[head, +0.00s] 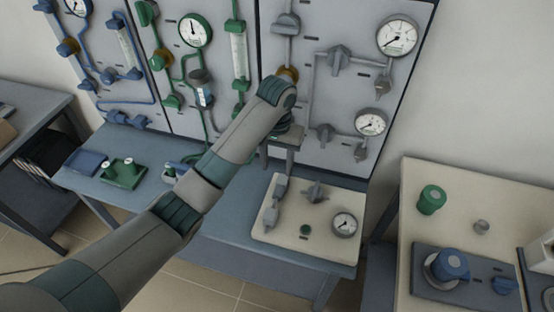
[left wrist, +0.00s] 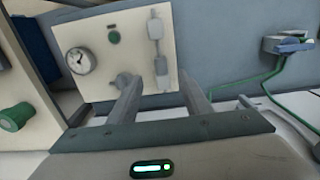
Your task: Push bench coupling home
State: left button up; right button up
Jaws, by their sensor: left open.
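The bench coupling appears to be the grey two-block fitting (head: 275,203) on the left side of the beige bench plate (head: 318,250). In the left wrist view the fitting (left wrist: 157,52) shows as two grey blocks on a thin line, with a narrow stretch between them. I cannot tell whether it is fully seated. My left gripper (head: 278,162) is above and behind the plate in the head view, partly hidden by its own wrist. In the left wrist view its two fingers (left wrist: 160,85) are apart with nothing between them, short of the fitting. My right gripper is out of view.
The plate also carries a grey valve (head: 315,191), a gauge (head: 345,223) and a green button (head: 305,230). The upright panel (head: 345,90) with pipes and gauges stands close behind my gripper. Green and blue fittings (head: 122,173) lie left on the blue bench (head: 225,225).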

pick_arm(q)
notch_tip(320, 180, up, 3)
jog(key=shift+f+p, duration=0.1)
jog(key=shift+p, duration=0.45)
jog(key=shift+s+f, duration=0.1)
jog(key=shift+f, duration=0.05)
